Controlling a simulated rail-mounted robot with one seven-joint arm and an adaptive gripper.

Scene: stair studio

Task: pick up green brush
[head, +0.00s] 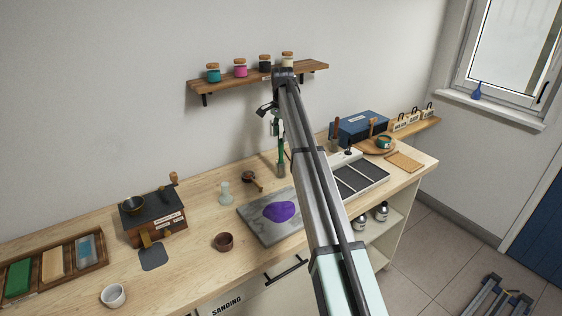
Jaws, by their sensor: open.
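A slim upright green thing, which looks like the green brush (280,131), shows in the head view just left of my arm. It rises above a small greenish holder (282,170) at the back of the bench, partly covered by my arm. My gripper (267,109) is small and dark at the far end of my arm, below the wall shelf. It is open, with nothing seen in it, and appears just left of and above the green thing. I cannot tell how far apart they are in depth.
A wall shelf (258,77) with several corked jars is close to my wrist. A marble slab (254,226) with purple paint, a glass vessel (225,193) and a brown bowl (223,242) stand on the bench. A blue box (362,127) is at the right.

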